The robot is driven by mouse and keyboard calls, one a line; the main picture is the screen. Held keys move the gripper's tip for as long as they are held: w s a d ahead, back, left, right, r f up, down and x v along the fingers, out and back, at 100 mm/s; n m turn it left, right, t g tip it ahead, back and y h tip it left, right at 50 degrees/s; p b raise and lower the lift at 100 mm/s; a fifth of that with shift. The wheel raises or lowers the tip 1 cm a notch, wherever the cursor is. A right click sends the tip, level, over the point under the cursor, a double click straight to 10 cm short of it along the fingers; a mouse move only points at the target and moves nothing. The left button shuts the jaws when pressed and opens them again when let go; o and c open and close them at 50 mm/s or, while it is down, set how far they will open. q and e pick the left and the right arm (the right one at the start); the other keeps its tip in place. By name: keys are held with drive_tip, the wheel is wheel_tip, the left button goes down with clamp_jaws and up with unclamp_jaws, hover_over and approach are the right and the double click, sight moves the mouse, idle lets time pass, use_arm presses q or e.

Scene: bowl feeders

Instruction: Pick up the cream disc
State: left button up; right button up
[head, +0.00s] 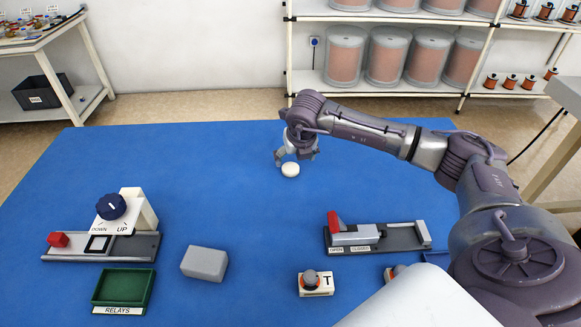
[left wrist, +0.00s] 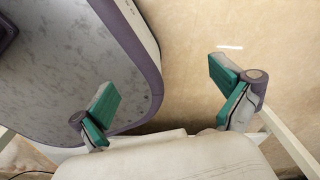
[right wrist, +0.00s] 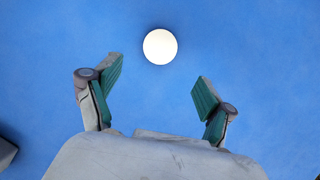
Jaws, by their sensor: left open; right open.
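The cream disc (head: 290,169) lies flat on the blue table, past the middle, clear of other objects. In the right wrist view the cream disc (right wrist: 160,46) shows whole, beyond the fingertips and roughly centred between them. My right gripper (head: 296,156) is just above and beside the disc in the head view. Its green-padded fingers stand apart and empty in the right wrist view (right wrist: 158,80). I cannot tell its exact height over the disc. My left gripper (left wrist: 170,85) is open and empty, with floor beyond it; it does not show in the head view.
The table around the disc is clear.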

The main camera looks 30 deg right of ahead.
sight(290, 167)
drive_tip(key=shift+x, duration=1.05)
drive_tip(key=shift+w+d+f+p, duration=0.15)
drive_tip(key=shift+w+f+p, duration=0.15)
drive_tip(key=shift+w+f, duration=0.15)
drive_tip(key=x, duration=0.3)
drive_tip(key=shift+w+f, duration=0.2)
drive_tip(key=shift+w, duration=0.05)
drive_tip(key=shift+w+f, duration=0.1)
drive_tip(key=shift+f, duration=0.2)
drive_tip(key=shift+c, duration=0.5)
use_arm(q)
drive_tip(key=shift+w+d+r, duration=0.25)
drive_tip(key=shift+w+r, duration=0.3)
drive_tip(key=shift+r, duration=0.1)
use_arm(e)
drive_tip(key=shift+r, duration=0.1)
drive_tip(key=c, duration=1)
drive_tip(key=shift+c, duration=0.2)
